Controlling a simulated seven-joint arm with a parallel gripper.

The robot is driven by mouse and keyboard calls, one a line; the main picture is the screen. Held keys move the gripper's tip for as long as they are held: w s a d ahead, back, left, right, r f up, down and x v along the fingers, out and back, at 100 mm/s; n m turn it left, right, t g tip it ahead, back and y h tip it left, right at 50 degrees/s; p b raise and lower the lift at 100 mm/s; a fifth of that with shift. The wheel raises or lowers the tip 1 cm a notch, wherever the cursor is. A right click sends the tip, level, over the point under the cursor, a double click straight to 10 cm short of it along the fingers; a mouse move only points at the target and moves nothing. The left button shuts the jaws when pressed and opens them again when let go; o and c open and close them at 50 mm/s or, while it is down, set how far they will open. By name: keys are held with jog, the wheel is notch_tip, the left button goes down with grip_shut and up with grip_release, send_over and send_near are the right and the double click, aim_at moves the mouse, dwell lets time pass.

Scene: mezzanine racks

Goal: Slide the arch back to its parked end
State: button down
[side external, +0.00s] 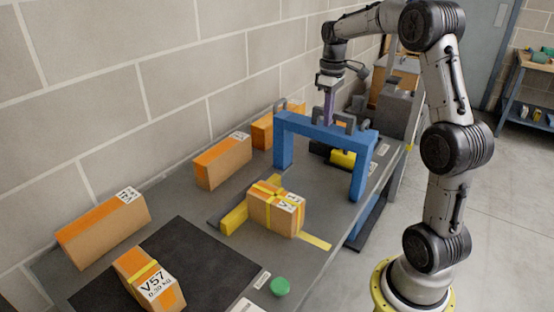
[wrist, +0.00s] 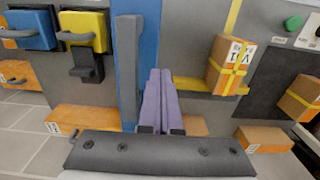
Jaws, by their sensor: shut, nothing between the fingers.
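The blue arch (side external: 318,131) stands upright across the grey bench, one leg near the wall and one near the front edge. Grey handle pieces stand on its top beam. In the wrist view, the blue beam (wrist: 149,40) runs up the picture with a long grey bar (wrist: 127,70) along it. My gripper (side external: 328,122) points down at the beam, beside the grey handle (side external: 348,121). Its purple fingers (wrist: 158,80) are together and empty, just right of the grey bar in the wrist view. I cannot tell whether they touch it.
A yellow-taped parcel (side external: 284,209) sits against a yellow bar (side external: 234,217) on the near side of the arch. A yellow block (side external: 343,159) is beyond it. Orange-topped boxes (side external: 222,162) line the wall. A green button (side external: 280,287) and dark mat (side external: 190,250) are nearer.

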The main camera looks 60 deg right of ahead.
notch_tip(320, 180, up, 10)
dwell(1.0)
jog(key=shift+a, duration=0.1)
